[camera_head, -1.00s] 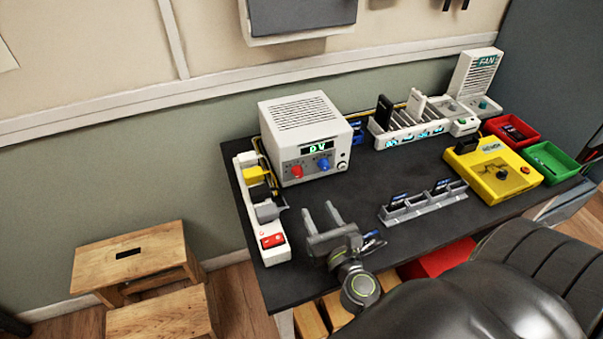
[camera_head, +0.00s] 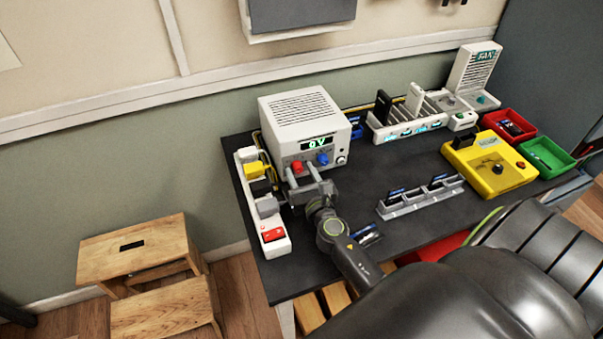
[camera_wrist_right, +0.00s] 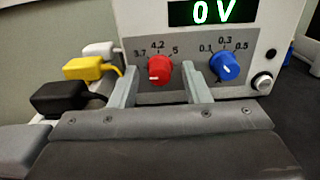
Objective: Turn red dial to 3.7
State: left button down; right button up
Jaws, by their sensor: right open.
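The white power supply box (camera_head: 303,112) stands at the back left of the dark table, its display reading 0 V. Its red dial (camera_head: 297,166) is on the front, left of a blue dial (camera_head: 322,158). In the right wrist view the red dial (camera_wrist_right: 159,70) has marks 3.7, 4.2 and 5 around it; its white pointer is at the lower left, below 3.7. My right gripper (camera_head: 301,172) is open in front of the box. In the wrist view its two fingers (camera_wrist_right: 162,82) flank the red dial, with gaps either side. My left gripper is not in view.
A white power strip (camera_head: 275,246) with yellow, black and white plugs runs close to the left of the gripper. A grey slotted rack (camera_head: 400,210) is to the right. A yellow tester (camera_head: 485,182) and red and green bins (camera_head: 550,158) stand farther right.

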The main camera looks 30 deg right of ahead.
grip_shut()
jog(key=shift+m, duration=0.3)
jog(key=m+b, duration=0.1)
jog(key=m, duration=0.3)
jog(key=shift+f, duration=0.1)
jog(key=shift+m+b, duration=0.7)
jog(key=shift+m, duration=1.3)
grip_release()
